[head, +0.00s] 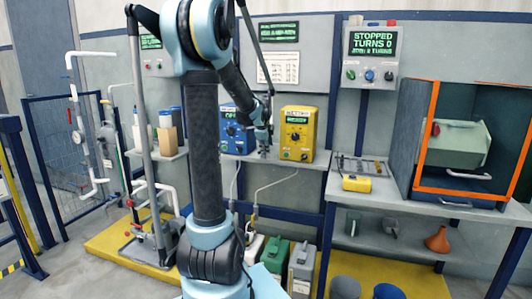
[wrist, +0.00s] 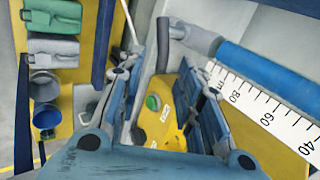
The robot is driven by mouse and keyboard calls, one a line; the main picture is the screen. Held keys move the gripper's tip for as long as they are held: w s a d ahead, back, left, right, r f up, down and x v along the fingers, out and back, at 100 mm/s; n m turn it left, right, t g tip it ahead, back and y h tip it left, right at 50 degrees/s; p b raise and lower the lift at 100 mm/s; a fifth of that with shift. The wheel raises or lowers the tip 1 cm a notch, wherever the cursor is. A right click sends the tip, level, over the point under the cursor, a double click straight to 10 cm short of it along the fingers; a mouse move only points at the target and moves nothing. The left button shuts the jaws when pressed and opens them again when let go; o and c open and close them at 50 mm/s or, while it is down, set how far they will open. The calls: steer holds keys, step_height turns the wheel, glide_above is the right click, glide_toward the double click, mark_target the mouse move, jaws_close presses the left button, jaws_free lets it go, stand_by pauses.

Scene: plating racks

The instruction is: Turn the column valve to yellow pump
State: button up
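The yellow pump (head: 297,134) stands on the wall shelf, right of the blue pump (head: 236,130). My gripper (head: 264,154) is in front of the shelf, between the two pumps in the picture. In the wrist view my gripper (wrist: 160,138) has its fingers apart. A yellow body with a green button (wrist: 154,103) shows between and beyond them; I cannot tell whether they touch it. A blue tube (wrist: 260,68) with a white scale (wrist: 265,115) runs at the upper right. A grey handle-like fitting (wrist: 166,30) joins its end; I cannot tell its setting.
A bench with a small yellow box (head: 357,184) and an orange-framed cabinet (head: 416,140) stand at the right. Jugs (head: 301,259) stand below the shelf. A pipe stand with a red handle (head: 69,115) is at the left. The wall display (head: 372,43) reads "STOPPED TURNS 0".

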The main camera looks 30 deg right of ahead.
steer(key=shift+x, duration=1.95)
jaws_close()
